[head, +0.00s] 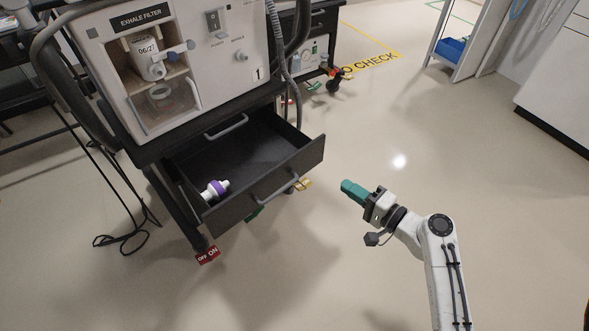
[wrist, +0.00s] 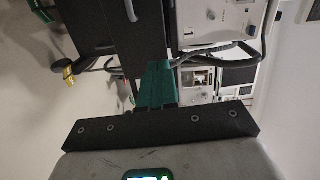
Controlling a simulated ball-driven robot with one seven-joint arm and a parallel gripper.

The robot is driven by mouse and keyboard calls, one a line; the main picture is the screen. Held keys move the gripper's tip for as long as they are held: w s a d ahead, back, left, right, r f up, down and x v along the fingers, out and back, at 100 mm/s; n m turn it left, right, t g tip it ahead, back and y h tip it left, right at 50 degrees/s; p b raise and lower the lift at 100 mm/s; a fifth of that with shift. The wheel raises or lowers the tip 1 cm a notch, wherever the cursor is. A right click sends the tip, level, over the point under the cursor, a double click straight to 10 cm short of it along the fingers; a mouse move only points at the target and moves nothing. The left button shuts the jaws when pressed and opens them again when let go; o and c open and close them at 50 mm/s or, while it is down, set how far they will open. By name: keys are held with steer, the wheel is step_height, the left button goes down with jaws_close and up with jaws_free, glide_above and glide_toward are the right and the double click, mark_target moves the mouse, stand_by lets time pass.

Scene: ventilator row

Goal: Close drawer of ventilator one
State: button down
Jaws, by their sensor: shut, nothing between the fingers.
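Ventilator one (head: 225,50) is a pale unit marked "1" on a dark cart at the upper left in the head view. Its dark drawer (head: 245,190) is pulled out, open at the top, with a grey bar handle (head: 274,188) on its front. A white and purple part (head: 215,189) lies inside near the left side. My gripper (head: 350,188) has teal fingers, shut and empty, to the right of the drawer front and apart from it. In the wrist view the teal fingers (wrist: 157,84) point toward a dark upright panel that looks like the drawer front (wrist: 130,45).
A second grey handle (head: 227,126) sits on the cart above the drawer. Red (head: 208,255) and yellow tags hang at the caster locks. Black cables (head: 128,235) lie on the floor at left. The floor right of the drawer is clear. A blue bin (head: 451,48) stands far right.

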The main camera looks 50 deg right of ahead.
steer(key=d+m, duration=0.1)
steer(key=b, duration=0.2)
glide_toward(305, 150)
steer(key=shift+t+h, duration=0.3)
steer(key=shift+h, duration=0.1)
steer(key=w, duration=0.7)
steer(key=shift+f, duration=0.35)
